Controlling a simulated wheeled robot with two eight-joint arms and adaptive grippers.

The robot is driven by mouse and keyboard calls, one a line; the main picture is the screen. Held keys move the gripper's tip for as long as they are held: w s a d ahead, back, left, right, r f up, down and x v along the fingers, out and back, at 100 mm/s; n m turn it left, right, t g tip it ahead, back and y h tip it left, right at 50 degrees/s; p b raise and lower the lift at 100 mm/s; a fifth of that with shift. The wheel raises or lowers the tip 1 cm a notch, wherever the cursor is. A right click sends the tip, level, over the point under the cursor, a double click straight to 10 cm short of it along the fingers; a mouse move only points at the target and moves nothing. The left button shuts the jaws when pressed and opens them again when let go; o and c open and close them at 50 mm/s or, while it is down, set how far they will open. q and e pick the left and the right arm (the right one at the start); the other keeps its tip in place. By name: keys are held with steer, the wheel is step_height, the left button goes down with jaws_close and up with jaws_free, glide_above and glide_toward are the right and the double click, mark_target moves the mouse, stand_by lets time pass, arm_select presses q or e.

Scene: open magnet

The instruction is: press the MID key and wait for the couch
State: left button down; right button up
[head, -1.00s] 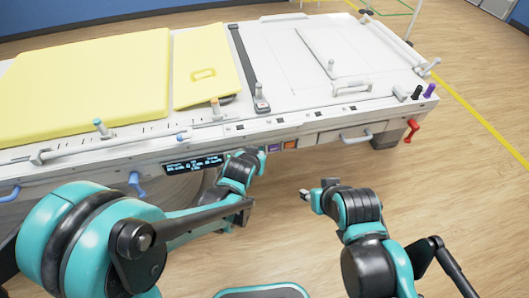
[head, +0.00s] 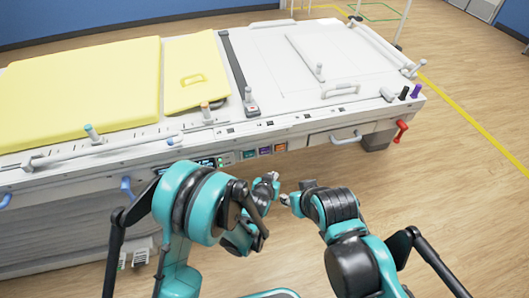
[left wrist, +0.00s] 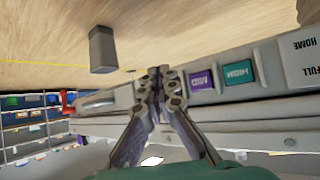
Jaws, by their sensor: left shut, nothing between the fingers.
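The purple MID key (head: 265,152) sits on the front panel of the couch (head: 290,100), between a green key and an orange key. In the left wrist view the MID key (left wrist: 201,80) appears tilted and upside down, beside the teal HIGH key (left wrist: 238,73). My left gripper (head: 274,177) is shut and empty, in front of and below the keys. In the left wrist view its fingertips (left wrist: 160,73) show just left of the MID key, apart from it in the picture; the orange key is hidden there. My right gripper (head: 287,199) is close to the left one; its finger state is unclear.
The couch's dark display (head: 200,162) is partly hidden by my left arm. Yellow pads (head: 80,90) lie on the couch top. A white handle (head: 346,137) and a red lever (head: 401,131) stick out at the front right. Open wooden floor lies to the right.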

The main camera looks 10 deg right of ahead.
mark_target(265, 151)
arm_select(q)
steer(key=w, duration=0.8)
steer(key=shift+w+a, duration=0.15)
steer(key=shift+w, duration=0.25)
steer(key=shift+w, duration=0.2)
stand_by(1.0)
steer(key=shift+w, duration=0.2)
